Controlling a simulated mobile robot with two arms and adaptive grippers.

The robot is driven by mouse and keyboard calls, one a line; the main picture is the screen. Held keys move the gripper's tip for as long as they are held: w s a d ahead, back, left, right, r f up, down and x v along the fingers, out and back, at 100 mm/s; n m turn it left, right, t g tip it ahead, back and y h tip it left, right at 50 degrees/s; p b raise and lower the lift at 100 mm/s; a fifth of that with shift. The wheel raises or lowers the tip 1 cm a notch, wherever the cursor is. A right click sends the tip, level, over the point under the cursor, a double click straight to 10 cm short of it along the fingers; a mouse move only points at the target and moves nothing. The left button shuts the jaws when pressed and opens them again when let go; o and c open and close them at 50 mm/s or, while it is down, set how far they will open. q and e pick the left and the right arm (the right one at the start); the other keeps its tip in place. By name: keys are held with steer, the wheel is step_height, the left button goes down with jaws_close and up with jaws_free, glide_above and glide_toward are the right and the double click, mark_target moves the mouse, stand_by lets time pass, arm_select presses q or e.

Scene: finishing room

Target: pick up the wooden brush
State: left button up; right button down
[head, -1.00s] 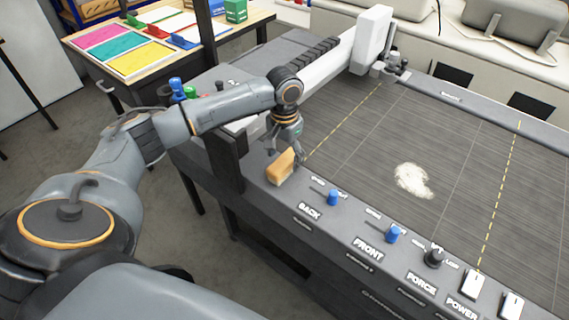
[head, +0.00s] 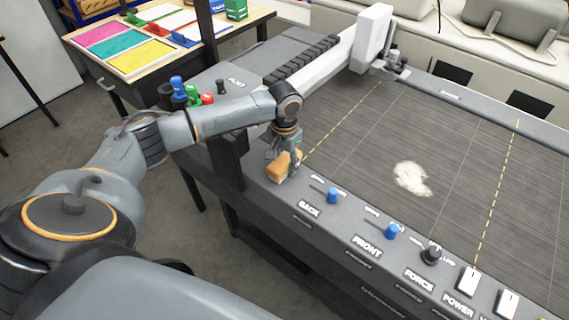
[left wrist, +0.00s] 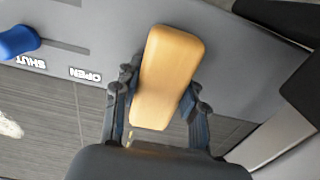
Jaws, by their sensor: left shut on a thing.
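The wooden brush (head: 279,168) is a tan wooden block at the near left corner of the machine's grey frame. In the left wrist view the brush (left wrist: 168,72) lies lengthwise between the two fingers of my left gripper (left wrist: 160,110). In the head view my left gripper (head: 287,160) reaches down over the brush and is shut on it. The brush's underside is hidden, and I cannot tell whether it touches the frame. My right gripper is not in view.
Blue sliders (head: 333,195) and a black knob (head: 431,254) line the front rail. A dark upright post (head: 226,160) stands left of the brush. The dark bed (head: 340,140) holds a pale powder patch (head: 411,179). Red, green and blue objects (head: 178,90) stand behind my arm.

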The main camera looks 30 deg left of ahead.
mark_target(285, 159)
arm_select(q)
steer(key=shift+r, duration=0.15)
steer(key=shift+r+b, duration=0.25)
steer(key=shift+b, duration=0.05)
step_height(285, 159, up, 2)
steer(key=shift+r+b, duration=0.15)
steer(key=shift+b, duration=0.5)
steer(key=s+d+r+b, duration=0.2)
steer(key=s+d+r, duration=0.6)
steer(key=s+r, duration=0.2)
steer(key=shift+s, duration=0.7)
